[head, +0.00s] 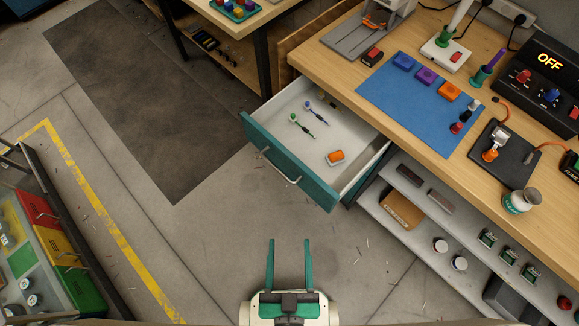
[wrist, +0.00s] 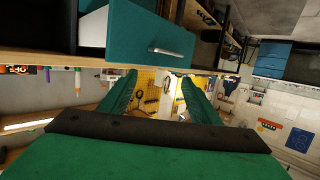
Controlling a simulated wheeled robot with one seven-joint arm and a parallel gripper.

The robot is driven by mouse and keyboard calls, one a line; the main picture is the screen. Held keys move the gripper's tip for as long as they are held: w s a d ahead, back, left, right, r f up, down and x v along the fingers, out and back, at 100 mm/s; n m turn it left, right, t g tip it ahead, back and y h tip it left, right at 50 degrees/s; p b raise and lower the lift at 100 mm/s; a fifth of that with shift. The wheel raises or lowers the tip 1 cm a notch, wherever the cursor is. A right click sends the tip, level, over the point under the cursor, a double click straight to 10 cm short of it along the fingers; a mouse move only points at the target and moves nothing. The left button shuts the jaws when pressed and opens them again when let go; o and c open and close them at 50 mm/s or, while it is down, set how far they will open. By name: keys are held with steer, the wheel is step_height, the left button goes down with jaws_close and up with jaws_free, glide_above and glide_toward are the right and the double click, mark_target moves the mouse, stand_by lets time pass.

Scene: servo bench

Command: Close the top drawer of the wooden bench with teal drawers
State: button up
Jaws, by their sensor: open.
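The top drawer (head: 290,160) of the wooden bench (head: 330,60) is pulled out, with a teal front and a silver bar handle (head: 280,168).
Open shelves (head: 410,230) sit below the bench, right of the drawer. A coloured cabinet (head: 50,240) stands at left.

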steer(key=shift+f, duration=0.1)
steer(key=c, duration=0.5)
steer(key=f, duration=0.1)
steer(key=a+f+n, duration=0.1)
steer(key=w+f+n+g, duration=0.1)
steer(key=shift+a+f+y, duration=0.25)
steer(key=shift+f+y, duration=0.1)
steer(key=shift+y, duration=0.05)
jaws_close()
steer(key=n+g+h, duration=0.2)
steer(key=n+h, duration=1.2)
steer(key=n, duration=1.1)
glide_toward(264, 147)
steer(key=x, duration=0.6)
steer(key=shift+d+r, duration=0.3)
